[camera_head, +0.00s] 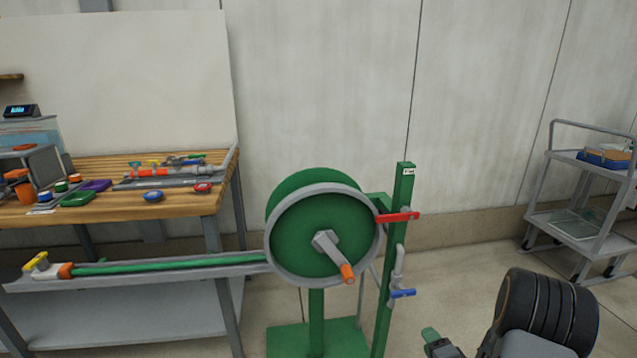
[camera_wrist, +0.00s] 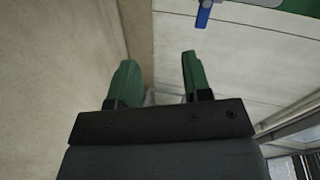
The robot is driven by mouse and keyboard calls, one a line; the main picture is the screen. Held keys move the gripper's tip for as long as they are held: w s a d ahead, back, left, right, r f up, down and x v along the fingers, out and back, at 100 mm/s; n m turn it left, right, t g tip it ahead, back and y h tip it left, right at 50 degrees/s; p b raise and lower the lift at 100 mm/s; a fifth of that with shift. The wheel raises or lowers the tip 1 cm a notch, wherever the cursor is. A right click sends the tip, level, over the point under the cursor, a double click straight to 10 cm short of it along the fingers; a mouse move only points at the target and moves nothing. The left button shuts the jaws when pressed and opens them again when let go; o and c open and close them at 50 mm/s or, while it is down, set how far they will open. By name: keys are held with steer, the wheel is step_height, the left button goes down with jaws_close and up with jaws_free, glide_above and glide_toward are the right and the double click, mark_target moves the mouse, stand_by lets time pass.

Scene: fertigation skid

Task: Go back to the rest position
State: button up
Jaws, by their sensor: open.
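My gripper (camera_wrist: 156,82) shows in the wrist view with its two green fingers apart and nothing between them. In the head view one green fingertip of my gripper (camera_head: 430,335) shows at the bottom, right of the green post, with my dark arm beside it. The gripper is apart from the hose reel (camera_head: 310,235) and its post (camera_head: 397,260). A blue-handled valve (camera_head: 402,293) on the post is up and left of the fingertip; its blue handle (camera_wrist: 203,14) also shows at the top of the wrist view.
A red lever (camera_head: 398,217) sits higher on the post. The reel's crank has an orange grip (camera_head: 347,272). A grey trough (camera_head: 170,265) holds a green hose at left. A wooden workbench (camera_head: 185,205) stands behind it. A grey cart (camera_head: 560,222) stands at right. Floor between post and cart looks clear.

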step_height(320, 180, down, 5)
steer(key=s+d+n+g+h, duration=0.2)
steer(key=s+g, duration=0.1)
steer(key=g, duration=0.2)
steer(key=s+r+n+g+h+p, duration=0.1)
steer(key=s+r+n+g+p, duration=0.35)
steer(key=r+g+p, duration=0.2)
steer(key=s+a+r+n+p, duration=0.2)
steer(key=a+r+p, duration=0.4)
steer(key=r, duration=0.8)
steer(key=s+a+r+n+y+p, duration=0.1)
steer(key=s+a+r+n+p, duration=0.2)
steer(key=r, duration=1.1)
steer(key=s+a+r+n+y+p, duration=0.1)
steer(key=s+a+r+n+p, duration=0.1)
steer(key=a+r+p, duration=0.7)
step_height(320, 180, up, 6)
steer(key=shift+s+f+n+p, duration=0.15)
steer(key=shift+s+n+p, duration=0.2)
steer(key=shift+n+p, duration=0.4)
steer(key=shift+a+g, duration=0.1)
steer(key=shift+g, duration=0.15)
